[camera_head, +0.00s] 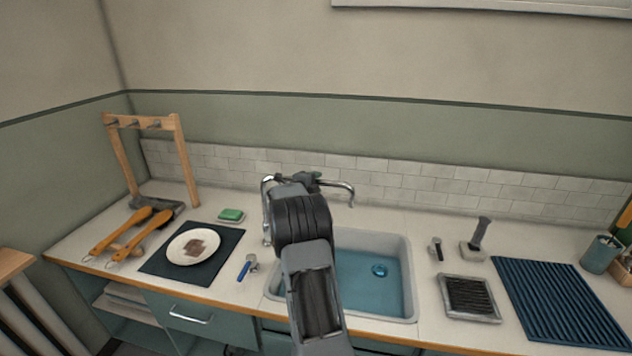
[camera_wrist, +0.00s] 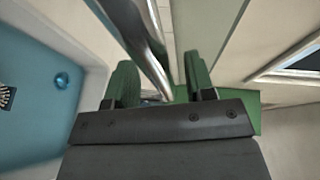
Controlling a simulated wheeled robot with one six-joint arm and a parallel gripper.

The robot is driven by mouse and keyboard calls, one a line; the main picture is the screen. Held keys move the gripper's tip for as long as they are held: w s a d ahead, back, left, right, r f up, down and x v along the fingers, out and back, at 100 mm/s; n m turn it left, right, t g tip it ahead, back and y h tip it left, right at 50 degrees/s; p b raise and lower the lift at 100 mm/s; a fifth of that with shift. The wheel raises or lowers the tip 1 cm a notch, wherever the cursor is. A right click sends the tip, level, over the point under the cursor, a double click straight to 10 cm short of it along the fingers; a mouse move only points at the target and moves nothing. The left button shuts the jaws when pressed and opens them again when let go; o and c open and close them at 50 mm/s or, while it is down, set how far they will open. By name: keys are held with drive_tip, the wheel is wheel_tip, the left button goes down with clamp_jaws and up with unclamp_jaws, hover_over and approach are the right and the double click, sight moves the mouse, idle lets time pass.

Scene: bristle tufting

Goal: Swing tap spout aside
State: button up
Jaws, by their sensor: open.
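The tap is chrome. In the head view its upright (camera_head: 266,212) stands at the left of the sink, and its curved spout (camera_head: 345,188) reaches right, with the tip bent down over the back of the basin. My gripper (camera_head: 306,180) is up at the tap's height, between the upright and the spout's tip, and my arm hides the middle of the tap. In the wrist view the chrome tube (camera_wrist: 150,60) runs between my two green-padded fingers (camera_wrist: 160,82). The fingers are apart, with the tube between them; contact is unclear.
The sink (camera_head: 400,300) holds blue water. Left are a soap block (camera_head: 231,215), a plate (camera_head: 180,246) on a dark mat (camera_head: 150,266), orange-handled brushes (camera_head: 140,235) and a wooden rack (camera_head: 184,160). Right are a bristle tray (camera_head: 468,316), a ribbed blue mat (camera_head: 560,300) and a cup (camera_head: 601,254).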

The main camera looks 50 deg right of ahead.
drive_tip(key=shift+d, duration=0.35)
clamp_jaws()
idle(0.3)
